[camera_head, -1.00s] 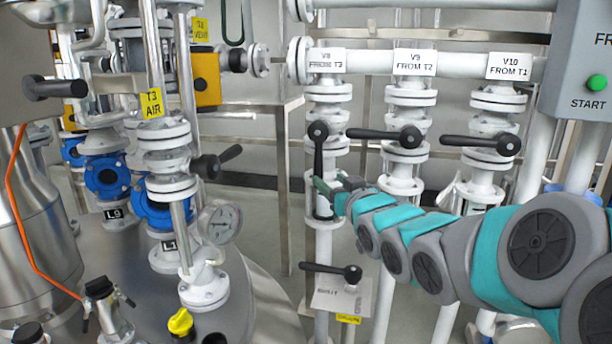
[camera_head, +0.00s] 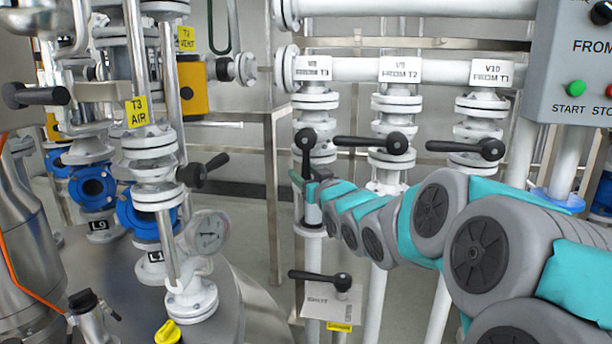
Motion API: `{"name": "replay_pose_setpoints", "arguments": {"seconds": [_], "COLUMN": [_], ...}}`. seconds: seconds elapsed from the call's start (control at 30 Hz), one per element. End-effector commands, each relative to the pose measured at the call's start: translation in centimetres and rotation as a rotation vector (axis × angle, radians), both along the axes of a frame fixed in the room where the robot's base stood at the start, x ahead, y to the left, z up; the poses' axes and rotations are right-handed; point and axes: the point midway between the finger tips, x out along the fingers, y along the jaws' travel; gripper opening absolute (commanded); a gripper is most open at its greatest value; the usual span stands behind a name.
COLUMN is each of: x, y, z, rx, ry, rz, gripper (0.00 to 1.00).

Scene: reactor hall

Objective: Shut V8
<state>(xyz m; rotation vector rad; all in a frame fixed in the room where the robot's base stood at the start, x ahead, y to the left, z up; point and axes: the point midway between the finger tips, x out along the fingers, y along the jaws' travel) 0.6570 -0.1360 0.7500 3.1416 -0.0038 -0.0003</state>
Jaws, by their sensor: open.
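The V8 label (camera_head: 313,68) is on the left of three white valve branches. Below it, the black V8 handle (camera_head: 305,158) points down along the pipe from its round hub. V9's handle and V10's handle lie sideways. My gripper (camera_head: 298,181) is at the lower end of the V8 handle, seen from behind my grey and teal arm, which comes in from the right. It is open; its fingers are small in view and partly hidden. I cannot tell whether they touch the handle.
The V9 handle (camera_head: 372,143) and V10 handle (camera_head: 466,148) project just above my arm. Another black handle (camera_head: 320,278) with a hanging tag sits below. A control box (camera_head: 572,65) is at upper right.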

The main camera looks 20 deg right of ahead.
Motion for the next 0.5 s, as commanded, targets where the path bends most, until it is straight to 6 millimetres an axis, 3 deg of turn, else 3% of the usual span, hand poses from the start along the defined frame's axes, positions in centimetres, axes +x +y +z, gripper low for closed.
{"name": "replay_pose_setpoints", "arguments": {"seconds": [0.13,0.5], "x": [-0.03,-0.05], "y": [0.0,-0.01], "z": [0.0,0.0], "rx": [0.0,0.0], "ry": [0.0,0.0], "rz": [0.0,0.0], "gripper": [0.57,0.15]}}
